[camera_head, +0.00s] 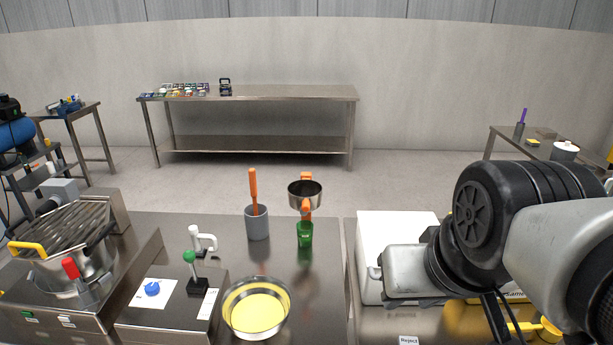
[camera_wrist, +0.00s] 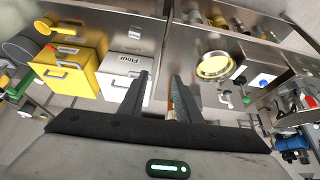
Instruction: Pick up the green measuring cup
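The green measuring cup (camera_head: 305,236) stands on the steel table in the head view, right of a grey holder and just below an orange-handled metal cup (camera_head: 305,193). In the wrist view a small patch of green and orange shows beside the right finger, mostly hidden by it; I cannot tell which part is the cup. My gripper (camera_wrist: 162,76) is open in the wrist view, with nothing seen held between the fingers. In the head view my arm reaches in from the right, and the fingers are not visible; the arm's end is right of the green cup.
A grey holder (camera_head: 257,224) with an orange tool stands left of the cup. A round pan of yellow dough (camera_head: 257,312) lies in front. Table around the cup is mostly clear.

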